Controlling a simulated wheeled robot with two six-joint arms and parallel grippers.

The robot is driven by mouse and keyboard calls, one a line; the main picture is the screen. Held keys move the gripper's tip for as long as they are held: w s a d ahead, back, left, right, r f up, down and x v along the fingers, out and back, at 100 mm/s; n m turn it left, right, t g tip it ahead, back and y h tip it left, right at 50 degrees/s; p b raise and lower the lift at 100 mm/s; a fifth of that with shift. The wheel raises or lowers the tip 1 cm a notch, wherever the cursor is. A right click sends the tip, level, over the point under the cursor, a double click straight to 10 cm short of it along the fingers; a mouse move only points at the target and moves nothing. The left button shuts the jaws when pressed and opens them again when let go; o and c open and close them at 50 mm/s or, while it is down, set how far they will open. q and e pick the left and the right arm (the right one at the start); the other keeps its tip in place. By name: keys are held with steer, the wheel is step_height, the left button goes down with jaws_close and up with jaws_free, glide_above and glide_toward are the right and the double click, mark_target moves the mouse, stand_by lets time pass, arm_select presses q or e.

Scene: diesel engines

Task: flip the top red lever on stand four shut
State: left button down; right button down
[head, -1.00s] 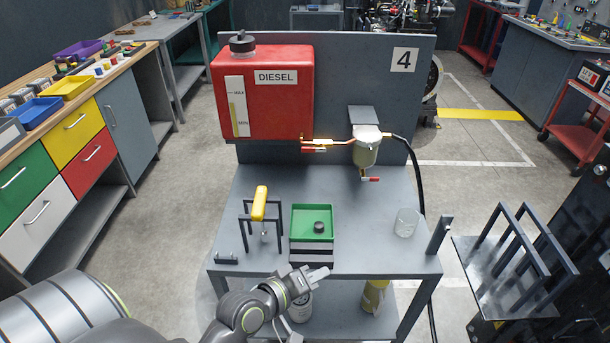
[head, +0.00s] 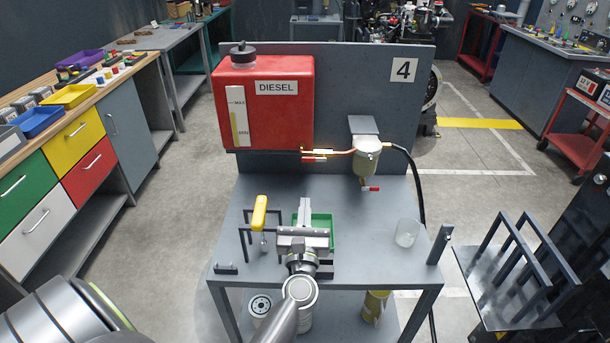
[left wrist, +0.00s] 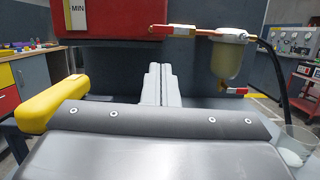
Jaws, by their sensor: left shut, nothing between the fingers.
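Stand four, with its "4" plate (head: 403,70), carries a red diesel tank (head: 264,103). The top red lever (head: 318,158) is at the tank outlet and lies along the copper fuel line (head: 340,152); in the left wrist view it shows (left wrist: 158,31) with a white end. A second, lower red lever (head: 370,189) is under the filter bowl (head: 366,160); it also shows in the left wrist view (left wrist: 235,90). My left gripper (head: 305,207) is shut and empty above the stand's table, pointing toward the panel, below and apart from the top lever. My right gripper is out of view.
A yellow-handled tool (head: 259,213) on a dark rack stands just left of my left gripper. A green tray (head: 322,222) is partly hidden behind the gripper. A clear beaker (head: 407,232) stands at the right. A black hose (head: 415,180) hangs at the stand's right edge.

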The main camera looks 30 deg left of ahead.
mark_target(314, 158)
arm_select(q)
steer(key=shift+a+f+n+y, duration=0.1)
steer(key=shift+a+n+y, duration=0.05)
steer(key=shift+n+y, duration=0.2)
steer(key=p+x, duration=0.3)
steer(key=x, duration=0.7)
steer(key=shift+f, duration=0.15)
steer(key=shift+w+p, duration=0.15)
steer(key=shift+p, duration=0.15)
